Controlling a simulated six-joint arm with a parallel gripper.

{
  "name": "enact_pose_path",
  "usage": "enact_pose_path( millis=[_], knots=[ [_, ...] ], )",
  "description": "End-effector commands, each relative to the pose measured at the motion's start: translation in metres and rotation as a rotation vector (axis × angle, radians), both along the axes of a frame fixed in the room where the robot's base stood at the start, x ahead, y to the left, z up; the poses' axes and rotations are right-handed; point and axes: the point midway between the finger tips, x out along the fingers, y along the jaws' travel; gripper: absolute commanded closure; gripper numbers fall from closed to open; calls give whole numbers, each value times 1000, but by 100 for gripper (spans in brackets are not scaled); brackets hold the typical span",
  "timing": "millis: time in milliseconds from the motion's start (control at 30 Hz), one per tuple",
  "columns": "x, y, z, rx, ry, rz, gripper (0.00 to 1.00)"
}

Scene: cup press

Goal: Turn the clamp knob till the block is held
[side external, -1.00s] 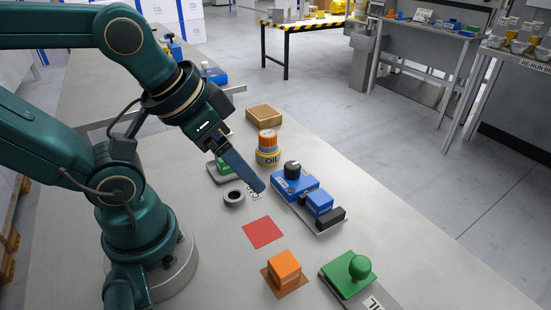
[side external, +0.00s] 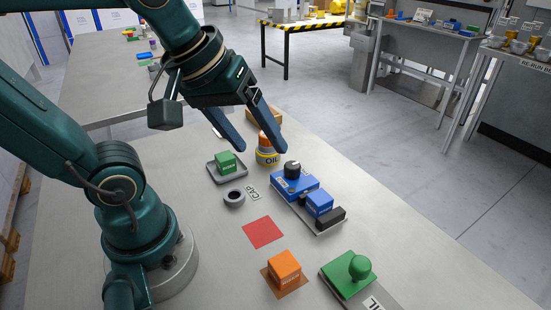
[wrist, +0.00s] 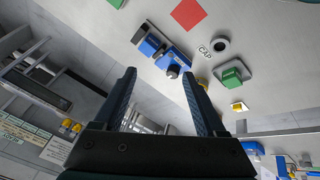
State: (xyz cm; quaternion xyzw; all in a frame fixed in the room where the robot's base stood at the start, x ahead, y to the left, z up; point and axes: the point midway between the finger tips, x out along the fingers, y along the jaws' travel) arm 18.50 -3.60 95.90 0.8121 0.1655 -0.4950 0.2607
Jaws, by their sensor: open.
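The clamp is a blue body (side external: 292,184) on a grey plate, with a black round knob (side external: 292,169) on top. A blue block (side external: 320,202) sits between a small dark jaw (side external: 303,199) and a black end stop (side external: 330,219). I cannot tell whether the jaw touches the block. My gripper (side external: 260,149) is open and empty, above and behind the clamp, apart from the knob. In the wrist view the knob (wrist: 172,73) shows beyond and between the open fingers (wrist: 158,75), with the block (wrist: 149,46) farther off.
A green block (side external: 226,163) on a grey tray and a grey ring (side external: 234,198) lie left. A red square (side external: 262,232), an orange block (side external: 284,266) and a green knobbed block (side external: 350,275) are nearer.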

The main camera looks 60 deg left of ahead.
Motion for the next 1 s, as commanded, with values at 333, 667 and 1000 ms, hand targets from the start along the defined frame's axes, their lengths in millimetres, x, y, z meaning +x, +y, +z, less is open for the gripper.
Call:
enact_pose_path(
  millis=[333,667,1000],
  knots=[
    [75,30,1,-251,155,692,26],
    [129,71,-55,-317,314,1126,26],
    [130,86,-98,-292,413,1182,26]
  ],
)
